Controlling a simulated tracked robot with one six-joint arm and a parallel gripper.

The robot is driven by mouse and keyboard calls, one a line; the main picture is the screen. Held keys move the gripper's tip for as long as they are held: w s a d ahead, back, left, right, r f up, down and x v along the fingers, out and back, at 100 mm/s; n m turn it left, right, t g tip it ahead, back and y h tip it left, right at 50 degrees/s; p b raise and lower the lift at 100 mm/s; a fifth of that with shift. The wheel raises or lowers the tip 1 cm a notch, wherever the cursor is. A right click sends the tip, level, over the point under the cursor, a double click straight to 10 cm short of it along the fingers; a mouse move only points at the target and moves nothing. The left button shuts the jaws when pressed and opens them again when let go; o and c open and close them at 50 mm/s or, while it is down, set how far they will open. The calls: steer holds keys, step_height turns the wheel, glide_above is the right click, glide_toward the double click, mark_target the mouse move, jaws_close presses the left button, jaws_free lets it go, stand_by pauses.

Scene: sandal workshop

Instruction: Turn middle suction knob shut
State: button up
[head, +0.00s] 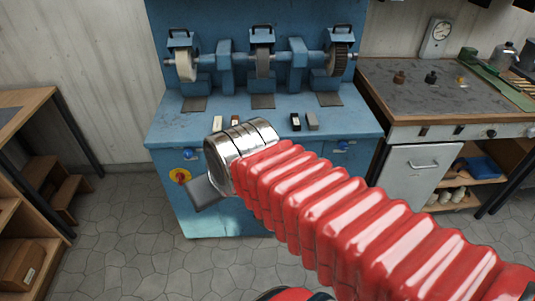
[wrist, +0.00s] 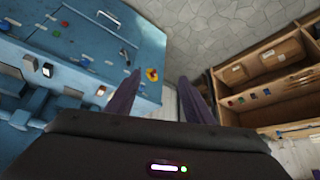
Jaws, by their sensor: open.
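The blue grinding machine (head: 300,205) stands ahead with small blue knobs on its front. The left knob (head: 190,154) and right knob (head: 342,146) show in the head view. The middle knob is hidden there behind my arm. In the wrist view the machine front (wrist: 90,45) is tilted at the left and carries small fittings; I cannot tell which is the middle knob. My gripper (wrist: 160,84) is open and empty, its two dark fingers well apart. In the head view only a grey part of it shows past the silver cuff, in front of the machine's left side.
A red and yellow switch (head: 180,176) sits at the machine's left front and appears between my fingers in the wrist view. Grinding wheels (head: 262,60) line the machine top. A workbench (head: 430,95) stands at the right. Wooden shelving (head: 30,215) stands at the left. The tiled floor (head: 120,235) between is clear.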

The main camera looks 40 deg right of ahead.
steer(key=w+d+f+m+t+h, duration=0.1)
steer(key=w+d+f+m+t, duration=0.1)
steer(key=w+d+f, duration=0.45)
steer(key=w+d+f+m+t+h, duration=0.15)
steer(key=w+d+f, duration=0.25)
steer(key=w+d, duration=0.5)
steer(key=w+d+f+m+t+h, duration=0.1)
steer(key=d+f+m+t+h, duration=0.1)
steer(key=d+f, duration=1.1)
steer(key=shift+d+m+h, duration=0.25)
steer(key=shift+m+h, duration=0.5)
